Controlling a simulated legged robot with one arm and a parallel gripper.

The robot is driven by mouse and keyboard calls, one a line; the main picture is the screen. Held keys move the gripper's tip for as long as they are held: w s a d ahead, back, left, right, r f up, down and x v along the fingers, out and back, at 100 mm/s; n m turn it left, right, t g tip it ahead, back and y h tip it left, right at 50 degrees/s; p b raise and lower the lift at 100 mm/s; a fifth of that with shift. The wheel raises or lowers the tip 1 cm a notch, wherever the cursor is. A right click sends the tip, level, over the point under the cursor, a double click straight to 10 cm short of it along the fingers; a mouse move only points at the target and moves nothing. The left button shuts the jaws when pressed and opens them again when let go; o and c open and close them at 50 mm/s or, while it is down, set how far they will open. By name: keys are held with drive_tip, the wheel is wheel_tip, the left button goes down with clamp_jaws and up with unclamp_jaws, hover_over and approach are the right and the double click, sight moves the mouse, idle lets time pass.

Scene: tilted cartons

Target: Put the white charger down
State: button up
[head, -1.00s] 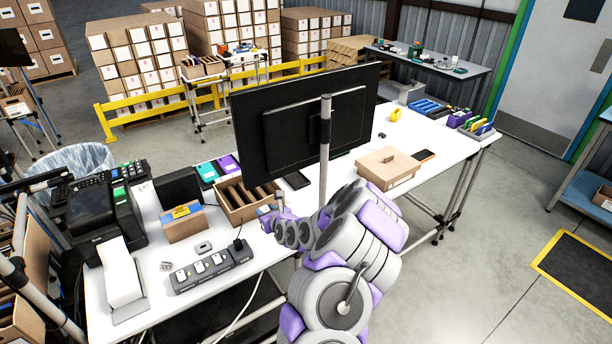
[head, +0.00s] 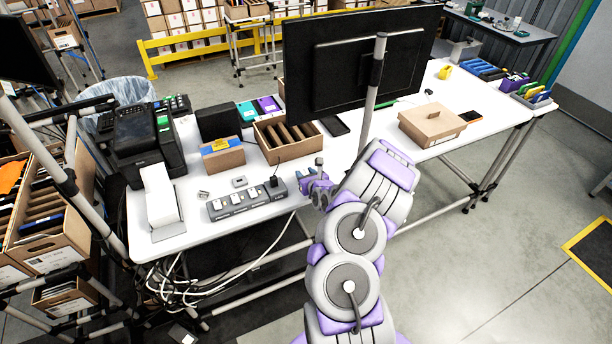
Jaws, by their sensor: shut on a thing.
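My gripper (head: 317,174) is at the front edge of the white table, right of the power strip (head: 247,200) and in front of the brown divided carton (head: 263,145). It is shut on a small pale grey-white piece, the white charger (head: 319,161), which shows just above the fingers. The charger is very small here and partly hidden by the fingers. I cannot tell whether it touches the table. The power strip carries several white plugs and one black plug (head: 274,182).
A small white piece (head: 203,195) and a flat grey device (head: 240,182) lie behind the strip. A brown box (head: 222,156), a black printer (head: 145,140) and a monitor (head: 350,65) stand around.

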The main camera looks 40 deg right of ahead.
drive_tip(key=shift+d, duration=0.5)
drive_tip(key=o, duration=0.8)
drive_tip(key=shift+d+f, duration=0.3)
drive_tip(key=shift+d, duration=0.2)
drive_tip(key=shift+o, duration=1.4)
drive_tip(key=shift+a, duration=0.15)
drive_tip(key=shift+a+r, duration=0.2)
drive_tip(key=shift+a, duration=0.35)
drive_tip(key=shift+r, duration=0.1)
